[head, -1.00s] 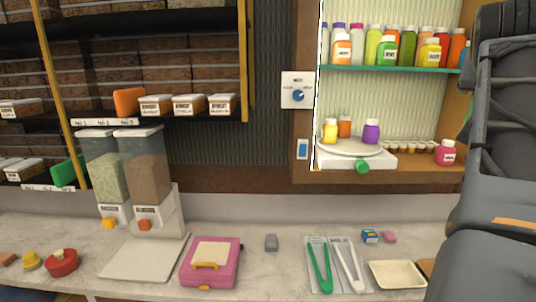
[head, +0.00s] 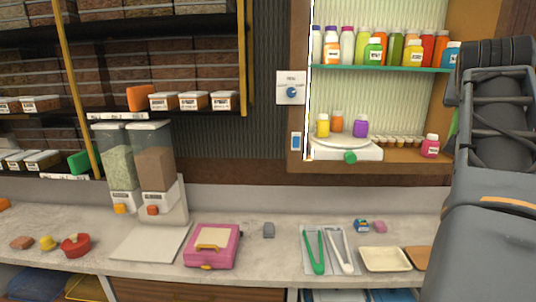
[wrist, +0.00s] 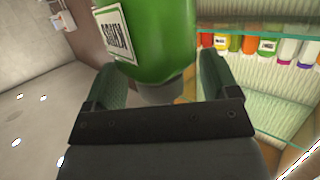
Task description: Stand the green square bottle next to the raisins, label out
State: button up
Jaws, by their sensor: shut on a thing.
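My gripper (wrist: 160,98) is shut on a green bottle (wrist: 160,40), which fills the top middle of the wrist view. The bottle has a white label with dark print on its left side in that view; the print is too blurred to read surely. Part of the bottle is cut off by the frame. In the head view my arm covers the right edge, and the jaws are hidden there. Several coloured bottles stand on the upper glass shelf (head: 345,68). I cannot tell which thing is the raisins, since the labels are too small.
On the lower shelf (head: 408,162), several bottles stand on a white turntable (head: 342,150), with small jars and a pink bottle (head: 430,146) to its right. The counter holds dispensers (head: 152,165), a pink box (head: 212,246), tongs (head: 314,252) and a cream tray (head: 385,260). Bare counter lies between them.

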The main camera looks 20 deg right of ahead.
jog(key=w+f+n+t+y, duration=0.4)
jog(key=w+f+n, duration=0.1)
jog(key=w+f, duration=1.85)
jog(key=w+a+f+n+t+y, duration=0.1)
jog(key=w+a+f, duration=0.3)
jog(key=f, duration=0.2)
jog(key=w+a+f+n+y, duration=0.1)
jog(key=w+a+f, duration=0.2)
jog(key=f, duration=0.3)
jog(key=s+a+f+n+t+y, duration=0.25)
jog(key=a+f+y, duration=0.25)
jog(key=a+f, duration=1.9)
jog(key=s+a+f+n+y, duration=0.1)
jog(key=s+a+f+n, duration=0.15)
jog(key=s+f, duration=0.4)
notch_tip(320, 180, down, 10)
jog(key=w+b, duration=0.1)
jog(key=b, duration=0.9)
jog(key=s+f, duration=0.3)
jog(key=s, duration=0.5)
jog(key=shift+a+f+g, duration=0.2)
jog(key=shift+a+g, duration=0.05)
jog(key=shift+g, duration=0.1)
